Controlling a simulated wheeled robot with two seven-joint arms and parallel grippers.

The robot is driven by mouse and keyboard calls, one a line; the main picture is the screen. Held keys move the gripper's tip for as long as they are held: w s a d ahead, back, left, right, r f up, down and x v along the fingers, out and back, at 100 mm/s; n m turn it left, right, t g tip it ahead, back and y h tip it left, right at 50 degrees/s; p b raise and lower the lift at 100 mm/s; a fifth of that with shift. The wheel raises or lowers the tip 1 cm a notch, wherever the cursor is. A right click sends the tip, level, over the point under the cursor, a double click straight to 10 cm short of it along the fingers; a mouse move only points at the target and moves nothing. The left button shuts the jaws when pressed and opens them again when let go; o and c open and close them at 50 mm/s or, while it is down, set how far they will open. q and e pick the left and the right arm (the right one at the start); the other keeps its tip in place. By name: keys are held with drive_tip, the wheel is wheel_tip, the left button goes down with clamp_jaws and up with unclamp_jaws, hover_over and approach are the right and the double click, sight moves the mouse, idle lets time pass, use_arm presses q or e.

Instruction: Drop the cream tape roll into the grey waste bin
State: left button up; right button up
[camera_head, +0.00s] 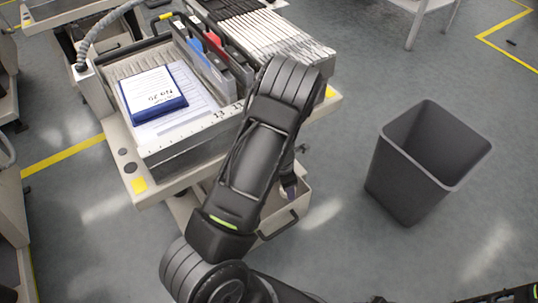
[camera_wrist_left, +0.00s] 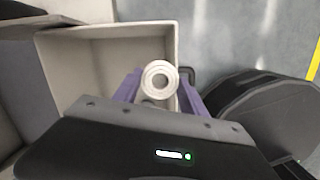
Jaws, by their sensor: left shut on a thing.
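The cream tape roll (camera_wrist_left: 159,77) is between the purple fingers of my left gripper (camera_wrist_left: 160,88) in the left wrist view. The gripper is shut on it, over or inside a cream open-topped box (camera_wrist_left: 75,37); the height is hard to tell. In the head view my arm hides the roll and most of the gripper; a bit of purple finger of my left gripper (camera_head: 290,188) shows beside the low box (camera_head: 298,205). The grey waste bin (camera_head: 428,155) stands upright on the floor to the right, apart from the gripper.
The feeder trolley (camera_head: 160,178) holds a tray with papers and a blue-edged pad (camera_head: 152,92), upright folders (camera_head: 207,50) and a row of white-edged sleeves (camera_head: 265,30). Clear floor lies between trolley and bin. A table leg (camera_head: 414,28) stands behind.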

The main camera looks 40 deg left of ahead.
use_arm(q)
drive_tip(key=d+r+m+g+p, duration=0.1)
drive_tip(key=d+r+m+p, duration=0.3)
drive_tip(key=r+m, duration=0.5)
drive_tip(key=w+d+r+m+g+p, duration=0.1)
drive_tip(key=d+r+m+p, duration=0.3)
drive_tip(key=r+m, duration=0.5)
drive_tip(key=w+d+r+m+g+y+p, duration=0.1)
drive_tip(key=d+r+m+p, duration=0.4)
drive_tip(key=r+m, duration=0.4)
drive_tip(key=m, duration=0.2)
drive_tip(key=shift+m, duration=0.3)
drive_tip(key=shift+r, duration=0.1)
